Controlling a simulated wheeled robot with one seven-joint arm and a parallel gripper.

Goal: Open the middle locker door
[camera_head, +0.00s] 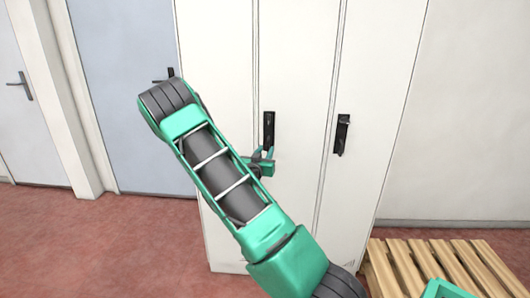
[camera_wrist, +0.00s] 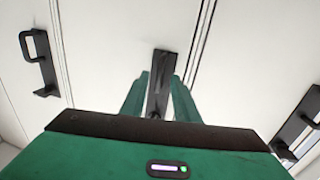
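The middle locker door (camera_head: 291,75) is a tall white panel that looks closed, flush with the doors beside it. Its black upright handle (camera_head: 268,127) shows just above my gripper (camera_head: 266,156) in the head view. In the wrist view the middle handle (camera_wrist: 160,75) stands between the two green fingers of my gripper (camera_wrist: 160,90). The fingers are apart, one on each side of the handle. I cannot tell whether they touch it. My arm hides part of the left door and the lower middle of the lockers in the head view.
The right locker door has a black handle (camera_head: 342,134). Another black handle (camera_wrist: 38,62) shows at the left in the wrist view. A wooden pallet (camera_head: 405,265) stands on the red floor at the lower right. A blue-grey door (camera_head: 125,120) is at the left.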

